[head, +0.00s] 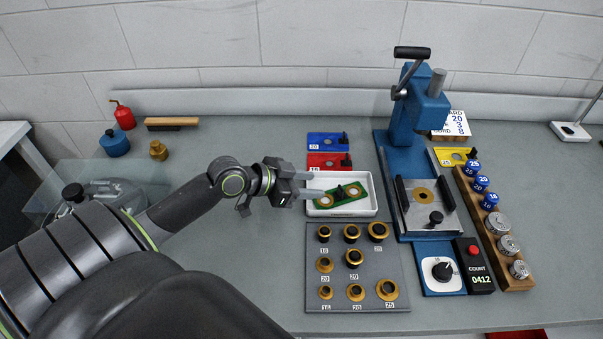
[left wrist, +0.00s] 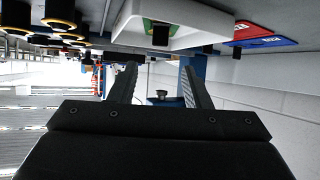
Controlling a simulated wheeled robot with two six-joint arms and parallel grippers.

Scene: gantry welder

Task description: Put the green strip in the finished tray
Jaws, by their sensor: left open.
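The green strip (head: 350,208) lies slightly tilted inside a white tray (head: 374,201) in the middle of the table. It has a brass ring near each end and a small black knob. The tray's front label is too small to read. My left gripper (head: 318,184) is open and empty at the tray's left side, its fingers reaching over the left rim beside the strip. In the left wrist view, the open fingers (left wrist: 158,68) show with the tray (left wrist: 206,32) and part of the strip (left wrist: 163,27) near the top. My right gripper is out of view.
A grey board (head: 386,247) with several brass rings lies in front of the tray. Blue (head: 321,139) and red (head: 322,160) plates lie behind it. A blue press (head: 403,150) stands to the right, with a wooden weight rack (head: 483,222) beyond.

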